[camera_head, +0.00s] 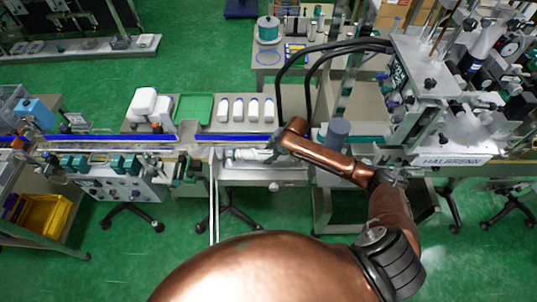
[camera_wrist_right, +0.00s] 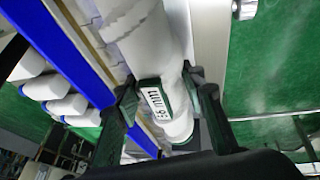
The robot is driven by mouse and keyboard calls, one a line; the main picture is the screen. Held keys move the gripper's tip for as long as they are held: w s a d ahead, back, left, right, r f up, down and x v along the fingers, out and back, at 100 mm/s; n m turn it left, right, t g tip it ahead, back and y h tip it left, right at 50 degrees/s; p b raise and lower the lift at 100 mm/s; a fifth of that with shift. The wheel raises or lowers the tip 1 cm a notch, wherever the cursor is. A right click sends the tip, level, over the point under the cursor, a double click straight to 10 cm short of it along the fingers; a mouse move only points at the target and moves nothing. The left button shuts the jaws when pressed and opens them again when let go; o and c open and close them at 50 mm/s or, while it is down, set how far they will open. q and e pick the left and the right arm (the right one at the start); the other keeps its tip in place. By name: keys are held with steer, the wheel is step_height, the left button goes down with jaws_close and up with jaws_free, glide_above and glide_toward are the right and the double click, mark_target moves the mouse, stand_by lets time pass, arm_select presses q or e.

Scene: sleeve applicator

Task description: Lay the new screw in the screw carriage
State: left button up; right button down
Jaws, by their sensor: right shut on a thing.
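A white screw (camera_head: 245,154) lies lengthwise along the near side of the blue-edged conveyor in the head view. In the right wrist view the white screw (camera_wrist_right: 150,40) runs away from me, with a dark-framed label showing "mm" on its near end. My right gripper (camera_head: 274,149) is at the screw's right end. In the wrist view its dark fingers (camera_wrist_right: 163,98) sit on both sides of that end, shut on it. The metal bed (camera_head: 262,174) under the screw may be the screw carriage. I cannot tell whether the screw rests on it. My left gripper is not in view.
A blue rail (camera_wrist_right: 62,45) runs close beside the screw. White bottles (camera_head: 238,109) and a green tray (camera_head: 193,108) stand on the table behind. Green floor is open in front.

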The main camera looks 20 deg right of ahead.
steer(key=shift+r, duration=0.1)
steer(key=c, duration=1.2)
jaws_free()
steer(key=shift+c, duration=0.2)
steer(key=v, duration=1.2)
